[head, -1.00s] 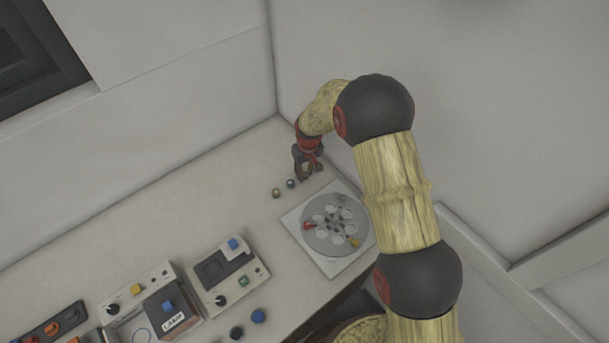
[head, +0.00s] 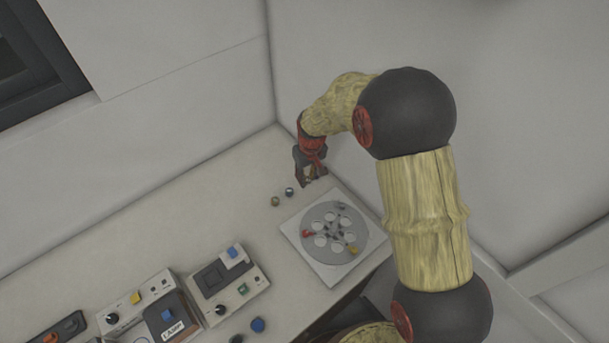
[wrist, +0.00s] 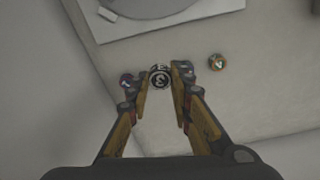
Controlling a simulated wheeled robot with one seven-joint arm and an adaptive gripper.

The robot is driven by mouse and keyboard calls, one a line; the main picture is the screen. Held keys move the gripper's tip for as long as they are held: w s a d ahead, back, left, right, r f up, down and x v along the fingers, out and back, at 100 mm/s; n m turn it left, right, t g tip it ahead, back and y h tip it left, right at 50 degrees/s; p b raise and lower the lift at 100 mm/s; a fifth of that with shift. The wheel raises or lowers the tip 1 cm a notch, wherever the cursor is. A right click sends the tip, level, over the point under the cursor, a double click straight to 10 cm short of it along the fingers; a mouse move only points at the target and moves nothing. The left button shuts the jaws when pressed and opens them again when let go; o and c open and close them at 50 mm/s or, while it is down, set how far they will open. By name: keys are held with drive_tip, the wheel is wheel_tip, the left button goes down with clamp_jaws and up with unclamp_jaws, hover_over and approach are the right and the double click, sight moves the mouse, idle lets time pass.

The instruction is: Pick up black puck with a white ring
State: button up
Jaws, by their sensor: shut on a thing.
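The black puck with a white ring (wrist: 159,75) is between the fingertips of my gripper (wrist: 160,84) in the wrist view, its marked top face toward the camera. My gripper is shut on it. In the head view my gripper (head: 309,180) is at the far corner of the bench, and the puck in it is hidden or too small to make out. I cannot tell whether the puck is clear of the bench top.
Two small pucks, one brownish (head: 275,201) and one bluish (head: 289,192), stand left of my gripper. A white square plate with a grey holed disc (head: 334,232) lies close in front. Control boxes (head: 225,280) stand nearer. Walls (head: 350,60) close in behind the corner.

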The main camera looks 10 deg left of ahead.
drive_tip(key=s+d+r, duration=0.3)
drive_tip(key=s+r, duration=0.1)
drive_tip(key=s, duration=0.4)
drive_tip(key=shift+s+d+r, duration=0.2)
drive_tip(key=shift+s+d, duration=0.1)
drive_tip(key=shift+s, duration=0.05)
drive_tip(key=o, duration=0.4)
drive_tip(key=c, duration=0.4)
clamp_jaws()
drive_tip(key=shift+r, duration=0.1)
